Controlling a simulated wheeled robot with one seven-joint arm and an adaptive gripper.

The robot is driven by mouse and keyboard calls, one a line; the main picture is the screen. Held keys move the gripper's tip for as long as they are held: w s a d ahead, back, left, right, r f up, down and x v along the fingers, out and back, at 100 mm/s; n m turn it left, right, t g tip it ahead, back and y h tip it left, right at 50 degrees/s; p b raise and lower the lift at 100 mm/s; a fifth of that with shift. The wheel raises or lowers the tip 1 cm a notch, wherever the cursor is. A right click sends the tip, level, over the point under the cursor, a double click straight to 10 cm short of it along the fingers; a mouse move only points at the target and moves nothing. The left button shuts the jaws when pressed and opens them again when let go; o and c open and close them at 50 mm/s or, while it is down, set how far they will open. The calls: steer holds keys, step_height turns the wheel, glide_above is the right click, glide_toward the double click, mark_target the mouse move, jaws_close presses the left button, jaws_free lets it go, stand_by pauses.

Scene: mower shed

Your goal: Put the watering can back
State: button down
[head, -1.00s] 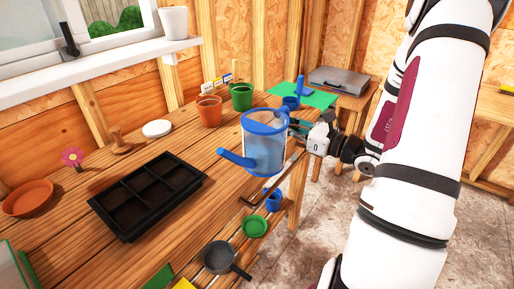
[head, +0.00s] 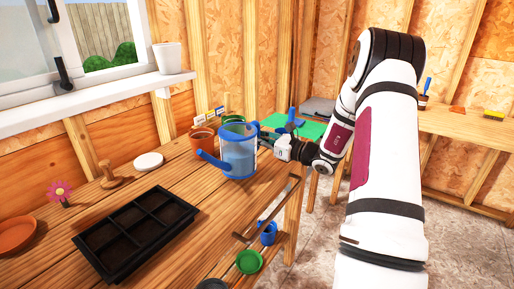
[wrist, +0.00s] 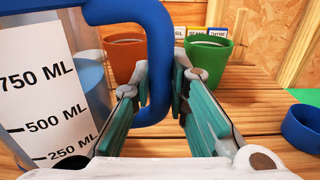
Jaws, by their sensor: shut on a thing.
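The watering can (head: 238,152) is clear with a blue rim, spout and handle, and holds blue water. It is upright over the right part of the wooden bench, near the pots. I cannot tell whether its base touches the bench. My gripper (head: 266,144) reaches it from the right and is shut on its blue handle. In the wrist view, the handle (wrist: 158,45) passes between the fingers of my gripper (wrist: 162,85), and the can's measuring scale (wrist: 45,90) shows at left.
A terracotta pot (head: 201,139) and a green pot (wrist: 206,55) stand behind the can. A black seed tray (head: 138,228) lies at front left on the bench (head: 200,195). A blue cup (head: 268,234) and green dish (head: 249,262) sit below the bench's right edge.

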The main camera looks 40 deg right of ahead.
mark_target(257, 147)
steer(key=shift+w+f, duration=0.3)
steer(key=shift+f, duration=1.4)
steer(key=shift+f+b, duration=0.1)
steer(key=shift+b, duration=0.2)
steer(key=c, duration=1.6)
jaws_free()
steer(key=shift+s+f, duration=0.1)
steer(key=shift+o, duration=0.2)
steer(key=shift+s+d, duration=0.2)
steer(key=shift+s, duration=0.1)
steer(key=v, duration=1.1)
steer(key=shift+s+p, duration=0.2)
steer(key=shift+p, duration=0.2)
